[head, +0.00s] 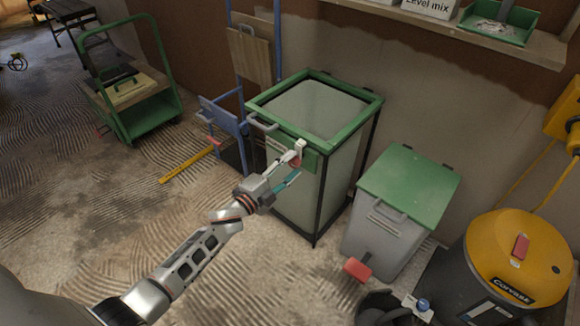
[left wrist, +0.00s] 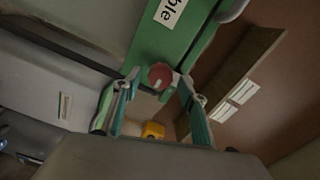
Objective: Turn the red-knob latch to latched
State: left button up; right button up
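The red knob (head: 296,161) of the latch is at the front of the tall green-framed bin (head: 355,119), partly hidden by my gripper in the head view. In the left wrist view the round red knob (left wrist: 160,75) sits in front of a green panel (left wrist: 150,45). My left gripper (head: 292,169) reaches it from the lower left. In the left wrist view its two teal fingers (left wrist: 157,84) are apart, one on each side of the knob, with gaps showing. The latch position cannot be read clearly. No right gripper can be made out.
A low grey bin with a green lid (head: 408,187) and a yellow-topped vacuum (head: 519,257) stand at right. A green cart (head: 150,118) and a blue folding frame (head: 222,118) stand at left. A shelf (head: 470,32) runs along the wall. The left foreground floor is clear.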

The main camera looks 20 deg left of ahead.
pick_arm(q)
jog(key=shift+s, duration=0.25)
jog(key=v, duration=1.1)
jog(key=shift+s+a, duration=0.15)
jog(key=shift+s, duration=0.15)
jog(key=shift+r, duration=0.1)
